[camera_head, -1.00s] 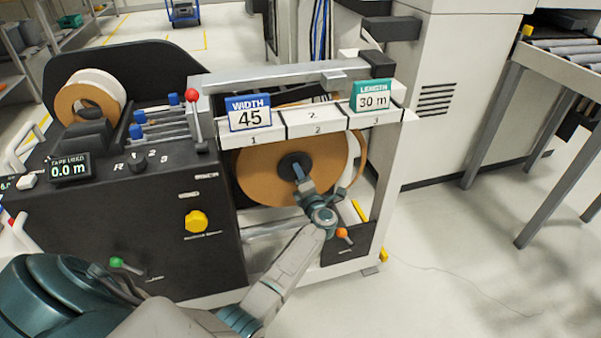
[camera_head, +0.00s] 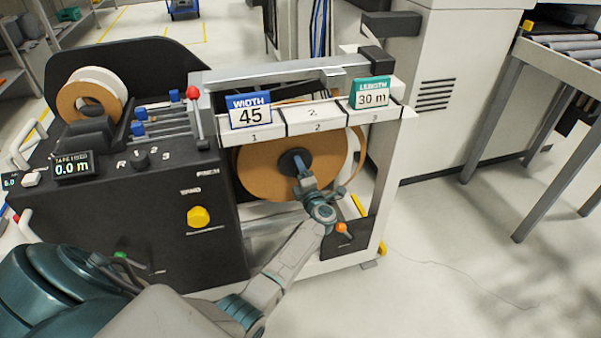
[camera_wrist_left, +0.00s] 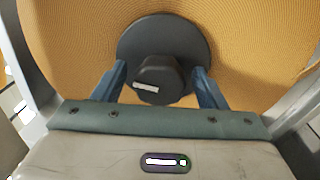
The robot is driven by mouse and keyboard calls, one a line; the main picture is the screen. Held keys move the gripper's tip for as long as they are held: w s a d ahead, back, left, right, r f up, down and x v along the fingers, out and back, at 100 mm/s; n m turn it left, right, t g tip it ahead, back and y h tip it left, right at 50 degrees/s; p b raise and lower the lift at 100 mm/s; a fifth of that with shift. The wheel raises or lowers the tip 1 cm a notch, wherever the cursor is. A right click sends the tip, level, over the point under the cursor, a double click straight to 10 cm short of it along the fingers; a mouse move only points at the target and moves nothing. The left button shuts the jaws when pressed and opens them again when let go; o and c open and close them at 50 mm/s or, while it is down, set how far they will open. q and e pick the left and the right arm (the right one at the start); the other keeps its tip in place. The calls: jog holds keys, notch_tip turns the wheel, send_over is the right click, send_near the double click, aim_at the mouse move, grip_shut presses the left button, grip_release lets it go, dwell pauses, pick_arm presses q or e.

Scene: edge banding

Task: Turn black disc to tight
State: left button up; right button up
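The black disc (camera_head: 288,161) sits at the centre of the tan tape roll (camera_head: 262,180), below the white shelf. The left wrist view shows the black disc (camera_wrist_left: 196,38) with a round black knob (camera_wrist_left: 160,72) projecting from it. The knob has a white mark on its lower left. My left gripper (camera_head: 300,163) is at the disc in the head view. In the left wrist view my left gripper (camera_wrist_left: 160,84) is open, with one blue finger on each side of the knob. A gap shows at the left finger; contact at the right finger is unclear. My right gripper is out of view.
The shelf carries a WIDTH 45 sign (camera_head: 250,112) and a LENGTH 30 m sign (camera_head: 371,93). An orange knob (camera_head: 342,228) is close to my left wrist. A yellow knob (camera_head: 199,217) is on the black panel. Free floor lies to the right.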

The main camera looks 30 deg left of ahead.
pick_arm(q)
jog(key=v, duration=1)
jog(key=shift+s+d, duration=0.25)
jog(key=shift+d, duration=0.05)
